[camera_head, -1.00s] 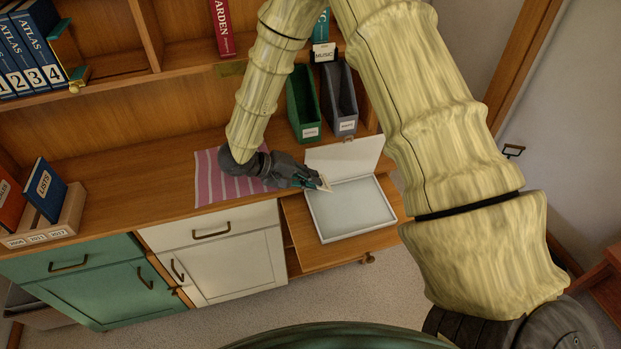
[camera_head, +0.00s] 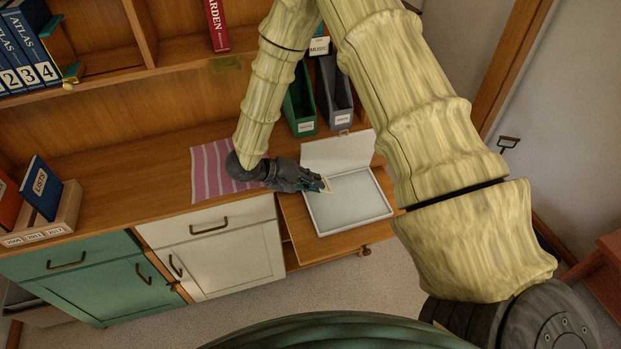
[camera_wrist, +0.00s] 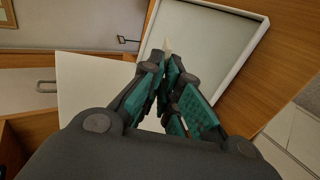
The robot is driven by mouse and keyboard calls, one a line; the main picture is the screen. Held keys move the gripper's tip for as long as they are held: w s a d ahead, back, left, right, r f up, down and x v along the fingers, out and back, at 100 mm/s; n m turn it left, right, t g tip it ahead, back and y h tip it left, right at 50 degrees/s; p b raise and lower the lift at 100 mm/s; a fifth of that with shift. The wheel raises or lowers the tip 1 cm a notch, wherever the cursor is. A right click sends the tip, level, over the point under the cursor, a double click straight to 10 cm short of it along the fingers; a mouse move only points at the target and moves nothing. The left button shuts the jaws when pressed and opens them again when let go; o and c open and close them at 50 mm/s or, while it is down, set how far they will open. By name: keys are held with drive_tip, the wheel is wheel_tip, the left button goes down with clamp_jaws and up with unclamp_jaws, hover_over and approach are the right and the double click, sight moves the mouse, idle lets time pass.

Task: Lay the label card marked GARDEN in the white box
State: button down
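The white box (camera_head: 349,229) lies open on a pulled-out wooden board, with its lid (camera_head: 336,151) raised at the back. It looks empty, and its inside also shows in the wrist view (camera_wrist: 205,35). My gripper (camera_head: 318,185) is at the box's left edge, beside the lid. Its fingers (camera_wrist: 168,75) are closed together on a small pale card (camera_head: 326,184), whose tip (camera_wrist: 168,46) sticks out beyond the fingertips over the box. The writing on the card cannot be read.
A green file holder (camera_head: 300,104) and a grey one (camera_head: 335,95) stand behind the box. A pink striped cloth (camera_head: 213,172) lies left of my gripper. A wooden tray (camera_head: 62,222) with books is at far left. A MUSIC card (camera_head: 319,47) is on the shelf above.

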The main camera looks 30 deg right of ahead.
drive_tip(key=shift+s+d+f+b, duration=0.15)
drive_tip(key=shift+d+f, duration=0.2)
drive_tip(key=shift+f, duration=0.35)
drive_tip(key=shift+d+f+b, duration=0.1)
drive_tip(key=shift+d+f, duration=0.2)
drive_tip(key=shift+f, duration=0.4)
drive_tip(key=shift+s+d+f+b, duration=0.15)
drive_tip(key=shift+d+f, duration=0.2)
drive_tip(key=shift+f, duration=0.35)
drive_tip(key=shift+d+f+b, duration=0.2)
drive_tip(key=shift+f, duration=0.8)
drive_tip(key=shift+d+f+b, duration=0.2)
drive_tip(key=shift+f, duration=0.8)
drive_tip(key=c, duration=1.6)
unclamp_jaws()
drive_tip(key=shift+o, duration=0.2)
drive_tip(key=v, duration=1.2)
